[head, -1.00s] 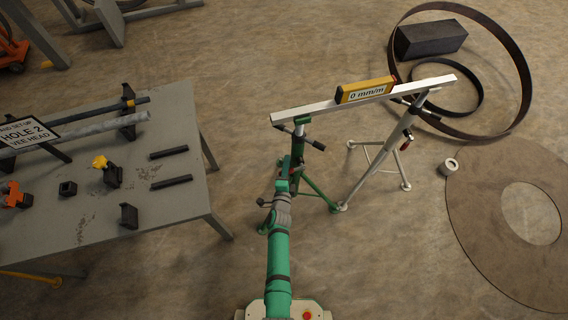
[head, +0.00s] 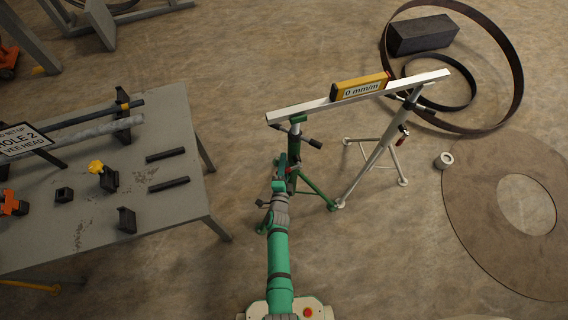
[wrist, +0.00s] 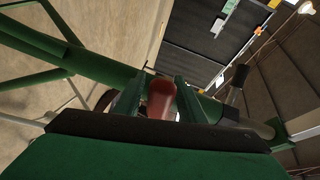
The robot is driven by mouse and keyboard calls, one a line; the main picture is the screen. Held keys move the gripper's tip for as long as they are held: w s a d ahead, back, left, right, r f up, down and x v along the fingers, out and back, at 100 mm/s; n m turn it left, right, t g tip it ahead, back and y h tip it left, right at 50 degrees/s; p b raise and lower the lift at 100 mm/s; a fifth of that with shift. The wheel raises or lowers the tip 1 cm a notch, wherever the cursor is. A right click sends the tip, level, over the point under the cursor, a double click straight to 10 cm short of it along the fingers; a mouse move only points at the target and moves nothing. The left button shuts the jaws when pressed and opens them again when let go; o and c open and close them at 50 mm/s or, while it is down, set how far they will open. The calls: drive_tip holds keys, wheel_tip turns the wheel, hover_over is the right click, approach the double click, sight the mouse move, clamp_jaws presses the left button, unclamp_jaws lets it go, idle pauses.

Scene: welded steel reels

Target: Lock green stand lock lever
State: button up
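The green stand (head: 313,190) stands on the floor under the left end of a white beam (head: 360,96). My gripper (head: 283,174) is at the upper part of this stand, below its head. In the wrist view, a red lever handle (wrist: 161,98) lies between the two green fingers of my gripper (wrist: 160,92). Narrow dark gaps seem to show beside the handle, so the fingers look open around it. A green tube of the stand (wrist: 100,68) runs behind. My arm hides the lever's pivot in the head view.
A yellow level (head: 360,87) reading 0 mm/m lies on the beam. A black-handled lever (head: 315,143) sticks out from the green stand's head. A pale stand (head: 378,155) holds the beam's right end. A grey table (head: 190,205) stands left; steel rings (head: 520,90) lie right.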

drive_tip(key=v, duration=1)
drive_tip(key=shift+s, duration=0.4)
